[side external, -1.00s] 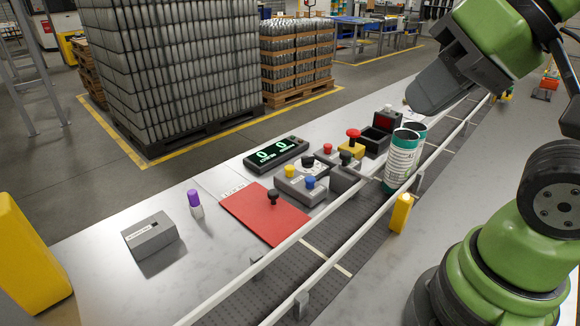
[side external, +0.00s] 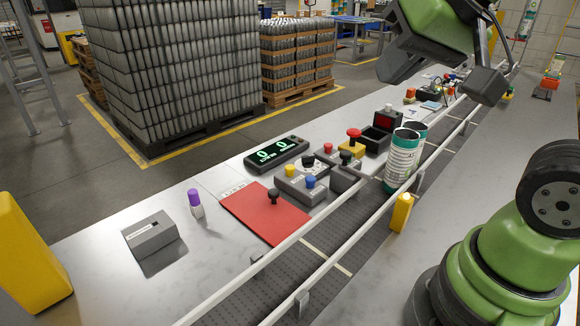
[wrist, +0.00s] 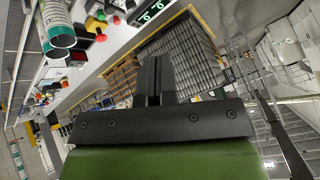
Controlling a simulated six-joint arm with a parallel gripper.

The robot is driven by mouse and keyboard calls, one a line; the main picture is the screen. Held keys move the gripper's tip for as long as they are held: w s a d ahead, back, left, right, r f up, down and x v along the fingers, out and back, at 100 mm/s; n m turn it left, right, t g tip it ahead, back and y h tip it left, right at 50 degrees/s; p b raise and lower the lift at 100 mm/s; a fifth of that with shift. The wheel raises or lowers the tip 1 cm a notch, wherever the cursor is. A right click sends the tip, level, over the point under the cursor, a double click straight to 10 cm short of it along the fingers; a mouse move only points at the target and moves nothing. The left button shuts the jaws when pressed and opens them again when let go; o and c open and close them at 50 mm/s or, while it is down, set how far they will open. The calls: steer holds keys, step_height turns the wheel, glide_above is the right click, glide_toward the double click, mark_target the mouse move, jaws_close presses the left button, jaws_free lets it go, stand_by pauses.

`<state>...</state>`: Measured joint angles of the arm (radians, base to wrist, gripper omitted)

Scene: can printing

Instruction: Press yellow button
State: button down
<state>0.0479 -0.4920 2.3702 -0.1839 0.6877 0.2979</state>
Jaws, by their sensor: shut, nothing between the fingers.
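The yellow button (side external: 290,170) sits on a small grey control box (side external: 300,188) beside the conveyor. A blue button (side external: 310,182) is on the same box, with a black knob on a pale dial (side external: 308,161) just behind. My gripper (side external: 393,72) is high above the table in the side view, to the upper right of the yellow button and well apart from it. In the wrist view its fingers (wrist: 155,70) are together with nothing between them. The buttons are at the upper left of that view, where I cannot surely pick out the yellow one.
A red mushroom button (side external: 353,134) on a yellow base and a red button (side external: 328,149) stand close by. Cans (side external: 402,160) stand on the conveyor to the right, between rails (side external: 262,264). A green-lit display (side external: 277,153) and red mat (side external: 258,212) lie around the control box.

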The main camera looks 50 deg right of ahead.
steer(key=w+d+m+h, duration=0.1)
steer(key=w+d, duration=0.1)
steer(key=w, duration=0.3)
steer(key=w+d+h, duration=0.1)
steer(key=w+d, duration=0.2)
steer(key=w, duration=0.1)
steer(key=t+y, duration=0.2)
steer(key=y, duration=0.1)
glide_above(292, 166)
step_height(292, 166, down, 16)
steer(key=shift+f+m, duration=0.15)
steer(key=shift+m, duration=0.25)
steer(key=shift+f, duration=0.1)
step_height(292, 166, down, 9)
steer(key=shift+r, duration=0.2)
steer(key=shift+f, duration=0.1)
stand_by(0.7)
